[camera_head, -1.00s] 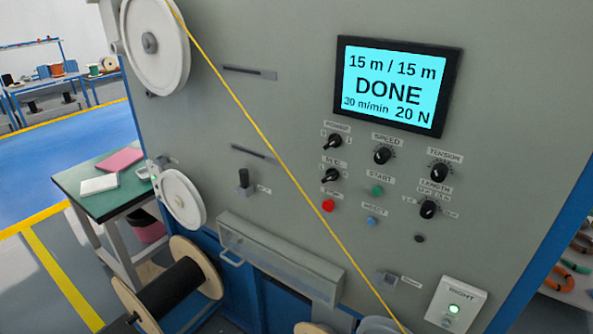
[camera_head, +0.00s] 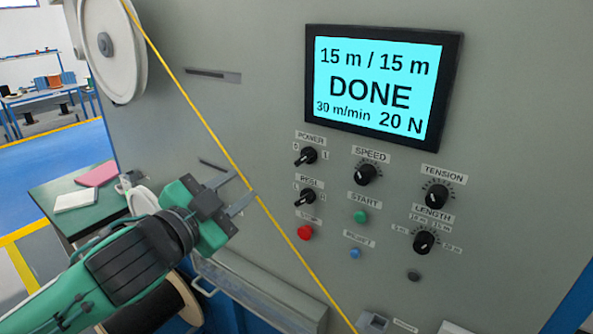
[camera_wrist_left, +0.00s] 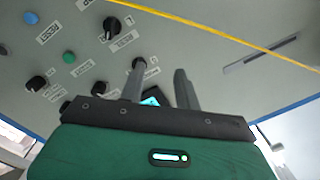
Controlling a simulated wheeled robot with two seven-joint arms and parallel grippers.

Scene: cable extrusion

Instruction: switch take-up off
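The grey machine panel carries a POWER knob (camera_head: 306,156) marked 0 and 1. Its black handle tilts to the lower left. Below it is a reel selector knob (camera_head: 304,197) marked L and R, and then a red button (camera_head: 305,232). The screen (camera_head: 382,82) reads 15 m / 15 m, DONE, 30 m/min, 20 N. My left gripper (camera_head: 240,192) is open and empty, left of these knobs, with its fingers by the yellow cable. In the left wrist view its two fingers (camera_wrist_left: 161,80) stand apart. My right gripper is not in view.
The yellow cable (camera_head: 189,98) runs diagonally across the panel from the white wheel (camera_head: 108,45). SPEED (camera_head: 366,174), TENSION (camera_head: 437,194) and LENGTH (camera_head: 424,240) knobs sit right, with green START (camera_head: 361,217) and blue RESET (camera_head: 355,253) buttons. A clear cover (camera_head: 255,295) projects below.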

